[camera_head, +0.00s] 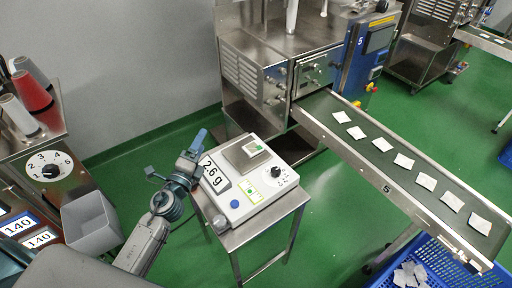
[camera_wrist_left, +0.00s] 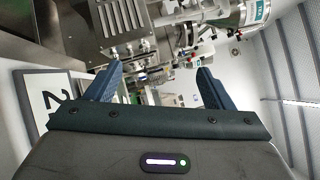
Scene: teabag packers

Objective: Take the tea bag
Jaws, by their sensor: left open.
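A small tea bag with a green mark (camera_head: 254,149) lies on the metal pan of the white scale (camera_head: 235,216); the scale's display reads 2.6 g. Several flat white tea bags lie spaced along the conveyor belt (camera_head: 345,133), such as one tea bag (camera_head: 404,161) near its middle. My left gripper (camera_head: 176,151) is open and empty, beside the left of the scale and apart from the tea bag. In the left wrist view its two blue fingers (camera_wrist_left: 160,86) stand wide apart with nothing between them. My right gripper is not in view.
A steel packing machine (camera_head: 262,70) stands behind the scale. A blue crate (camera_head: 449,270) with tea bags sits at the lower right. A grey bin (camera_head: 91,225) and a cabinet with a dial (camera_head: 50,165) are on the left. Green floor is free between scale stand and conveyor.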

